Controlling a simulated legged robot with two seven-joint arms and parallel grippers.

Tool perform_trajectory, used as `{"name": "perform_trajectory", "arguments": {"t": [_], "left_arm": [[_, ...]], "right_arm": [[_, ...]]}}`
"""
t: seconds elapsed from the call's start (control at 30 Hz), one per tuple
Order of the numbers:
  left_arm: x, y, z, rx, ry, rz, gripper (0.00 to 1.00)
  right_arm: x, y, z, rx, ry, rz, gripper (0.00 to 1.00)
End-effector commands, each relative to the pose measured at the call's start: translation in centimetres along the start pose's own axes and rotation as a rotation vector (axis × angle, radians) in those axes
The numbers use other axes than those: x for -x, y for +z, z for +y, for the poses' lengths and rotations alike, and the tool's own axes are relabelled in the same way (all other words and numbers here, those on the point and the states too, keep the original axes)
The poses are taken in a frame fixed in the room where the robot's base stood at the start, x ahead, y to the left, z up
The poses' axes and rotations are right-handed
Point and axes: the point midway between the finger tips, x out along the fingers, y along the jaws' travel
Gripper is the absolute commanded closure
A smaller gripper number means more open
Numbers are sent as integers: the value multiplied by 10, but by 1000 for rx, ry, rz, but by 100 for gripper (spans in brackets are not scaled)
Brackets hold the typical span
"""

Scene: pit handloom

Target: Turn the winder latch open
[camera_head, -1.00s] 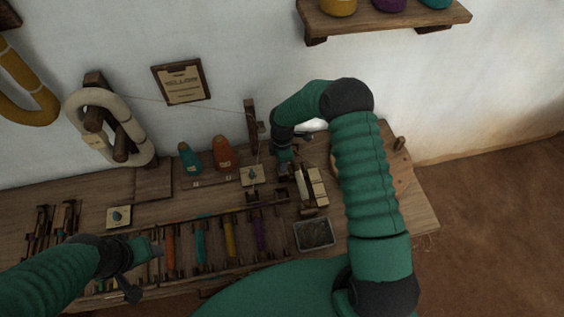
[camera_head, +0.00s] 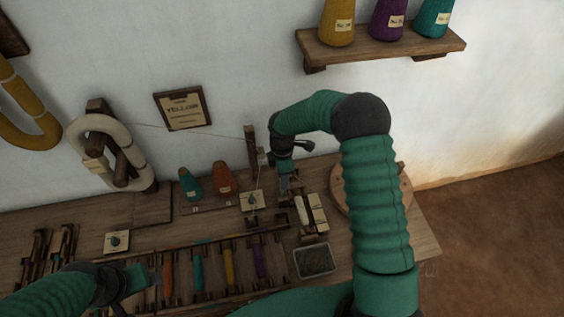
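The winder (camera_head: 318,212), a small wooden frame with pale blocks, stands on the bench right of centre. I cannot make out its latch at this size; my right gripper may hide it. My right gripper (camera_head: 285,183) points down at the winder's left side, close to it. I cannot tell whether it touches anything, or whether its fingers are open. My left gripper (camera_head: 150,276) is low over the bench's left front, beside the row of coloured bobbins and far from the winder. Its finger gap is not clear.
A round wooden wheel (camera_head: 398,205) sits partly behind my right arm. A dark-filled tray (camera_head: 314,261) lies in front of the winder. Teal (camera_head: 190,186) and orange (camera_head: 223,181) cones stand left of it, near a small card with a knob (camera_head: 252,201). A wall shelf (camera_head: 385,50) holds cones.

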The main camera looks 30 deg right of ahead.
Motion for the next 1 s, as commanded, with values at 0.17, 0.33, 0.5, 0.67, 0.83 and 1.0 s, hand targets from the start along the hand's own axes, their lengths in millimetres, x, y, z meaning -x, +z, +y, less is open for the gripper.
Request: {"name": "perform_trajectory", "arguments": {"t": [0.17, 0.33, 0.5, 0.67, 0.83, 1.0], "left_arm": [[2, 0, 0, 0, 0, 0, 41], [3, -1, 0, 0, 0, 0, 41], [3, -1, 0, 0, 0, 0, 41], [3, -1, 0, 0, 0, 0, 41], [3, -1, 0, 0, 0, 0, 41], [3, -1, 0, 0, 0, 0, 41]], "right_arm": [[52, 0, 1, 0, 3, -1, 53], [82, 1, 2, -1, 1, -1, 53], [91, 0, 1, 0, -1, 0, 53], [91, 0, 1, 0, -1, 0, 53], [91, 0, 1, 0, -1, 0, 53], [98, -9, -16, -89, 15, -8, 53]]}}
